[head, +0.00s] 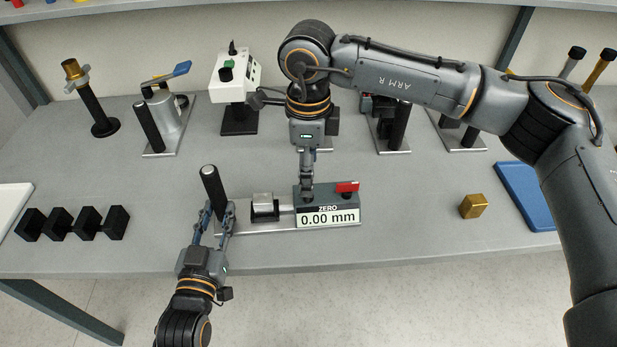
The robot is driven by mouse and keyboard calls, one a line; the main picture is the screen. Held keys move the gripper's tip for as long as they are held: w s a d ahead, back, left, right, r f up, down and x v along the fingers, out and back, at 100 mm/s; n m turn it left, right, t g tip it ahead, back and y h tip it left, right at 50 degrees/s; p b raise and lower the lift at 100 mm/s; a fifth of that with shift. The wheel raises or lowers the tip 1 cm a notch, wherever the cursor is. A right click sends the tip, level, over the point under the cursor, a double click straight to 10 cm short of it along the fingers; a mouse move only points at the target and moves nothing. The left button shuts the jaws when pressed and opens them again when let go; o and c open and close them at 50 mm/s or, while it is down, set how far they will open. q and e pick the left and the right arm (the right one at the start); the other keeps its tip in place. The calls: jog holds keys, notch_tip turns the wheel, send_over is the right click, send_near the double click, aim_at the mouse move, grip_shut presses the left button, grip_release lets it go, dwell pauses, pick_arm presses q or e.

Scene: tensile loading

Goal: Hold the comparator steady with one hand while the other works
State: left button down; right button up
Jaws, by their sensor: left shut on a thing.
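The comparator stands near the front of the bench, with a metal base plate (265,228), a dark display body (325,198) reading 0.00 mm under the word ZERO, and a red tab on top. A metal block (263,205) sits left of the display body. An upright black handle (212,185) rises from the plate's left end. My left gripper (216,208) is shut on this handle's lower part. My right gripper (307,192) points down at the top left of the display body, fingers together. I cannot tell whether the fingertips touch it, and they hide what lies beneath.
Several black blocks (73,223) lie at the front left. A brass cube (473,206) and a blue tray (527,195) are at the right. Other instruments, including a clamp fixture (166,115) and a white gauge (236,78), stand behind. The bench between comparator and cube is clear.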

notch_tip(320, 180, up, 8)
jog(key=shift+r, duration=0.2)
dwell(1.8)
pick_arm(q)
jog(key=c, duration=0.9)
grip_release()
jog(key=shift+c, duration=0.2)
jog(key=shift+s, duration=0.1)
jog(key=s+a, duration=0.1)
jog(key=s, duration=1)
jog(key=shift+s+a, duration=0.25)
jog(key=shift+s, duration=0.15)
jog(key=shift+s, duration=0.1)
pick_arm(e)
jog(key=shift+s+f, duration=0.1)
